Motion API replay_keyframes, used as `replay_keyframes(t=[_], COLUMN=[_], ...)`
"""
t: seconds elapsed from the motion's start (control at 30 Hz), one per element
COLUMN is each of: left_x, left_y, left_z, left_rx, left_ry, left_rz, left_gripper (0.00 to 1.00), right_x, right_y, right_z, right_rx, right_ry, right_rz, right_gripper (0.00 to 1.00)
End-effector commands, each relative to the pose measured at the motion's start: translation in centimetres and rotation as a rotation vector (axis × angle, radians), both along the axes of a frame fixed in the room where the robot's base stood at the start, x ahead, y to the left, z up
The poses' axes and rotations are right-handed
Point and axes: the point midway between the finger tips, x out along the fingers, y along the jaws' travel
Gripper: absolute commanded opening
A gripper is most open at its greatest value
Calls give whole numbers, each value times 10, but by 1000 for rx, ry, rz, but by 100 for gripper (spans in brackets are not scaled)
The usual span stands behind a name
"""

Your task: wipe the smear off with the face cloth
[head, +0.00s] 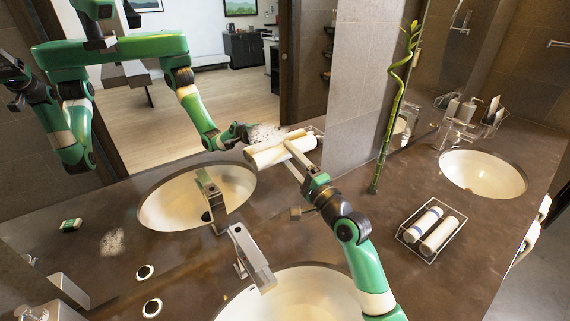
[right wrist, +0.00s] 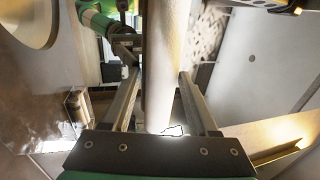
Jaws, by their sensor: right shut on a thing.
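My right gripper (head: 291,148) is shut on the rolled white face cloth (head: 284,154) and holds it lengthwise against or very near the mirror; contact is not clear. In the right wrist view the cloth (right wrist: 162,70) stands between the two fingers. A pale speckled smear (head: 266,132) shows on the mirror just beyond the cloth, partly hidden by it. The right wrist view shows this speckled patch (right wrist: 204,38) beside the cloth. Another pale speckled patch (head: 113,242) shows lower left in the mirror area. My left gripper shows only as a reflection.
A sink (head: 295,297) and its tap (head: 250,258) lie in front of the mirror. A wire basket (head: 432,250) with rolled towels stands at right. A bamboo stem (head: 388,130) rises near the corner. The brown counter (head: 395,195) between bamboo and basket is clear.

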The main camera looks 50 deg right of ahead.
Motion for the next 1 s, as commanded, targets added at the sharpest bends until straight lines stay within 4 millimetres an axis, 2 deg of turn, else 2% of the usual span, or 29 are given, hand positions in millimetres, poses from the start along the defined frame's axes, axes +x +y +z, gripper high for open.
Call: replay_keyframes(t=[0.43,0.57,0.8,1.0], left_x=[0,0,0,0], left_y=[0,0,0,0], left_z=[-16,-14,4,6], left_rx=[0,0,0,0], left_ry=[0,0,0,0], left_rz=[0,0,0,0], left_gripper=[50,50,50,50], right_x=[-8,-8,-5,-4], right_y=[-26,-26,-27,-24], right_z=[-1,2,20,19], right_rx=[1,1,0,1], right_ry=[0,0,0,1], right_rz=[-1,0,0,1], right_gripper=[15,15,15,15])
